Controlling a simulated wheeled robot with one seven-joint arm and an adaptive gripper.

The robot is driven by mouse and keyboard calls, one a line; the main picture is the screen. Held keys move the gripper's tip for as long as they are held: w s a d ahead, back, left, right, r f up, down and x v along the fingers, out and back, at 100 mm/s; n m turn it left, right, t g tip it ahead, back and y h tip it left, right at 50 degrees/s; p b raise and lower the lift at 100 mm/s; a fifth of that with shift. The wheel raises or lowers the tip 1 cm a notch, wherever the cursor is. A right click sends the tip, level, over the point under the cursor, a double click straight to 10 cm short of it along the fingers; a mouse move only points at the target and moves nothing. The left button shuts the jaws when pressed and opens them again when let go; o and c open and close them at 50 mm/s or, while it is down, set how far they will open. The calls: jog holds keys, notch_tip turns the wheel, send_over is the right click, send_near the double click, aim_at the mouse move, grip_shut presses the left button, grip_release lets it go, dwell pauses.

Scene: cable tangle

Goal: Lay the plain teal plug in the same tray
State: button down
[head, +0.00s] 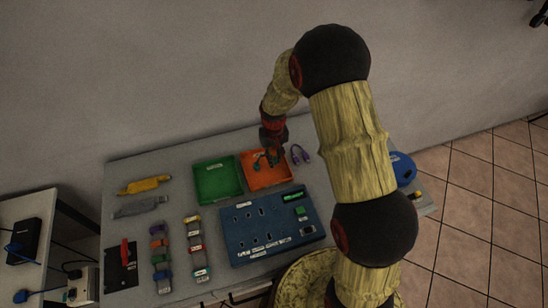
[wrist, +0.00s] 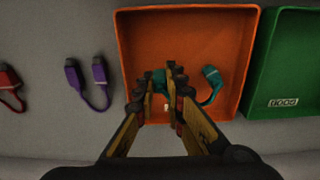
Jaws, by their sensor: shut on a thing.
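The teal plug (wrist: 158,77) is between the fingertips of my gripper (wrist: 163,82), which is shut on it. Its teal cable curves to the right, to a second teal connector end (wrist: 212,76) that shows over the orange floor. My gripper is over the orange tray (wrist: 190,22). In the head view my gripper (head: 271,153) is also over the orange tray (head: 281,180), with teal showing beside it. The fingers hide part of the plug. I cannot tell whether the plug touches the tray floor.
A green tray (head: 215,180) adjoins the orange one. A purple cable (wrist: 97,85) and a red cable (wrist: 9,83) lie on the table beside the orange tray. The blue socket panel (head: 262,235) is in front. Yellow (head: 145,185) and grey tools lie at the left.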

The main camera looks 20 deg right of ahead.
jog(key=c, duration=1.8)
grip_release()
